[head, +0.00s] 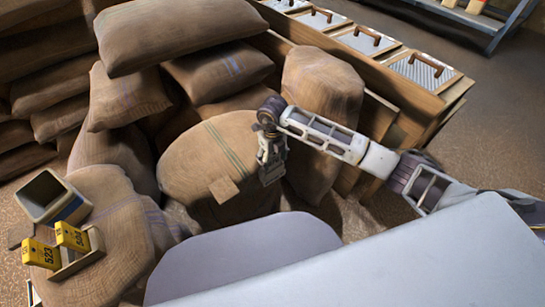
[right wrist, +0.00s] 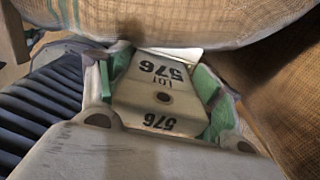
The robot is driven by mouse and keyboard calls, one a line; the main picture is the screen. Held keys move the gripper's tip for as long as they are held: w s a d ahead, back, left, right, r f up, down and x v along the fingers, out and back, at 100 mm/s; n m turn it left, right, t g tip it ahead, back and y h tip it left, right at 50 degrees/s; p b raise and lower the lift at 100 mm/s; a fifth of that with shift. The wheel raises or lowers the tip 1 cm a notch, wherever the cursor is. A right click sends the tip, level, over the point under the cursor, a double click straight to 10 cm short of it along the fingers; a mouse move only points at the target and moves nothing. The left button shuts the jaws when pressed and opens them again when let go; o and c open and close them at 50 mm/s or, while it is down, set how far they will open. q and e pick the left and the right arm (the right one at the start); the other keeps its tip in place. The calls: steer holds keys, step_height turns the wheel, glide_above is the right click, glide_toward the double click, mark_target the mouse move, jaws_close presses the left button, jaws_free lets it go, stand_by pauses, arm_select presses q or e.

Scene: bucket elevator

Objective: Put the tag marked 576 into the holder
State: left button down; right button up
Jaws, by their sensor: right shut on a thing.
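The pale tag marked 576 (right wrist: 165,82), with "LOT" and a small dark hole, is between the green-edged fingers of my right gripper (right wrist: 157,65) in the right wrist view. The gripper is shut on it. In the head view my right gripper (head: 271,174) hangs pointing down in front of a big round sack (head: 205,160) with green stripes; I cannot make out the tag there. A small square brown patch (head: 224,190) is on that sack's front, left of the gripper. I cannot tell whether it is the holder. My left gripper is out of view.
Yellow tags marked 523 (head: 41,254) and another number (head: 72,237) stand in a wooden tray (head: 85,262) on a sack at lower left, near an open box (head: 48,197). Stacked sacks (head: 170,32) fill the back left. Wooden bins (head: 420,72) stand behind right.

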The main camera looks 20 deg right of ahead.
steer(key=shift+f, duration=0.35)
stand_by(0.3)
steer(key=o, duration=1.1)
steer(key=shift+r, duration=0.15)
steer(key=shift+r, duration=5.9)
